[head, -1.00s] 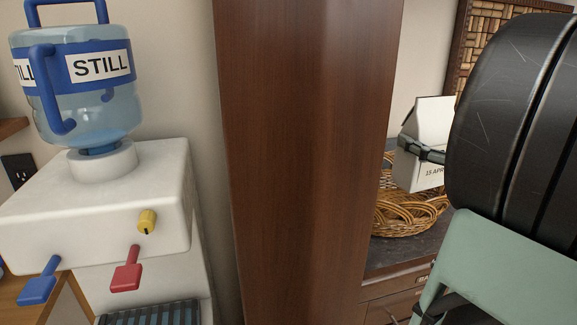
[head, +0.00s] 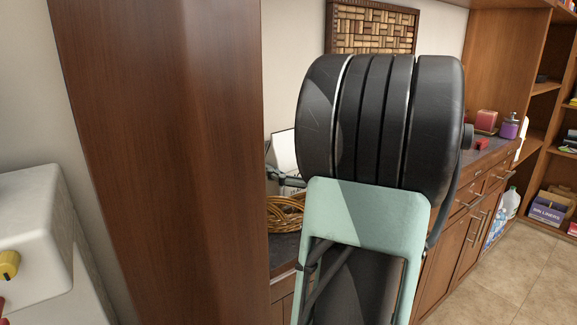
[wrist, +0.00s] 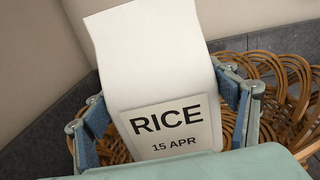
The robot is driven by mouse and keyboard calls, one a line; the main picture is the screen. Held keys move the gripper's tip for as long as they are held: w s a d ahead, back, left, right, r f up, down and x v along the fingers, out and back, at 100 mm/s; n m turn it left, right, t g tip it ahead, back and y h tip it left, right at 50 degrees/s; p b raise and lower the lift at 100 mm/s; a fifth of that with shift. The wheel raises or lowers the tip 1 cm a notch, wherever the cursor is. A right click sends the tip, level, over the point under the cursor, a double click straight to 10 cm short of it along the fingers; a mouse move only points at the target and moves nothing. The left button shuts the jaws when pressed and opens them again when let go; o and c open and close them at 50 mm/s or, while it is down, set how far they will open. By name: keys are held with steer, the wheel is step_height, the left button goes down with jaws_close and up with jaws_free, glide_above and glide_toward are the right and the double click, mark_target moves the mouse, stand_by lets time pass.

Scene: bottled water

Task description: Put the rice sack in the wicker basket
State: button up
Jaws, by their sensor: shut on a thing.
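The rice sack (wrist: 150,45) is a white paper bag labelled "RICE 15 APR". It fills the middle of the wrist view, leaning slightly left. My gripper (wrist: 166,112) is shut on it, with one finger on each side. The wicker basket (wrist: 285,85) shows behind and to both sides of the sack; whether the sack's bottom touches it is hidden. In the head view, the sack (head: 284,150) is a narrow white strip between the wooden panel and my arm, and the basket (head: 284,214) shows just below it. My arm hides most of both.
A tall wooden panel (head: 160,150) stands left of the basket. The white water dispenser (head: 40,235) is at the far left. A dark counter (head: 283,247) carries the basket. A red box (head: 486,121) and a purple bottle (head: 509,126) stand farther right. Open floor lies at right.

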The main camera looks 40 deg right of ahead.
steer(key=shift+f+b, duration=0.5)
steer(key=shift+f, duration=0.05)
steer(key=o, duration=1.5)
steer(key=shift+o, duration=0.2)
steer(key=shift+r, duration=0.1)
steer(key=shift+r+p, duration=0.3)
steer(key=shift+p, duration=0.05)
steer(key=shift+r+p, duration=0.45)
steer(key=shift+r, duration=0.05)
steer(key=s, duration=1.2)
steer(key=shift+a+f, duration=0.15)
steer(key=shift+f, duration=0.15)
